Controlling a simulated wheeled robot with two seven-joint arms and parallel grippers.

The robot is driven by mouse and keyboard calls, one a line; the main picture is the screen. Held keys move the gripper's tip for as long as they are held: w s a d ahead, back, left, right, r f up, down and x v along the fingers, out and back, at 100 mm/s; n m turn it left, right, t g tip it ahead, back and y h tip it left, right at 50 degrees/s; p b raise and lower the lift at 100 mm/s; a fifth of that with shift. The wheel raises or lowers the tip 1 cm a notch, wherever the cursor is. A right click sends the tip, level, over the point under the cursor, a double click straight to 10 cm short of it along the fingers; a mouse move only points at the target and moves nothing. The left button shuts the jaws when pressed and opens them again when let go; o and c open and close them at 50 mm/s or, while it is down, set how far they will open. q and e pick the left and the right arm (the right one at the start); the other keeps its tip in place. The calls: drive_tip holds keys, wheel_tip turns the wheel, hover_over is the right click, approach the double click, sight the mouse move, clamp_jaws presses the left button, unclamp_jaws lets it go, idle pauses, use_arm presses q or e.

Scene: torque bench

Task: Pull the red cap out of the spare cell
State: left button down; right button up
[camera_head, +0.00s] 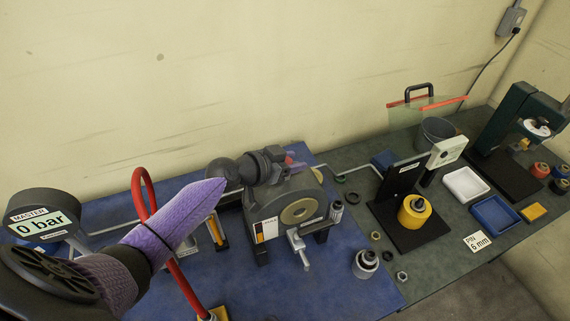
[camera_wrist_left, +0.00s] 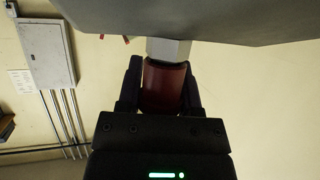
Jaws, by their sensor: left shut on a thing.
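In the left wrist view the dark red cap (camera_wrist_left: 165,86) sits between the two black fingers of my left gripper (camera_wrist_left: 163,90), which is shut on it. The cap's far end meets a pale grey hex fitting (camera_wrist_left: 168,49) under a large grey body (camera_wrist_left: 210,18). I cannot tell how deep the cap sits in the fitting. In the head view my left gripper (camera_head: 279,164) is behind the grey round housing (camera_head: 283,197), its fingertips largely hidden. I cannot tell for sure which part of the housing is the spare cell. My right gripper is not in view.
A red curved pipe (camera_head: 147,205) stands near my left forearm. To the right are a yellow cylinder (camera_head: 414,214) on a black stand, a white tray (camera_head: 466,184) and a blue tray (camera_head: 496,214). The blue mat's front is partly clear.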

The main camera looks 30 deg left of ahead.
use_arm(q)
drive_tip(key=shift+r, duration=0.1)
drive_tip(key=shift+w+r+p, duration=0.15)
drive_tip(key=shift+r+p, duration=0.7)
drive_tip(key=shift+r, duration=0.15)
drive_tip(key=shift+r+p, duration=1.65)
drive_tip(key=shift+r, duration=0.25)
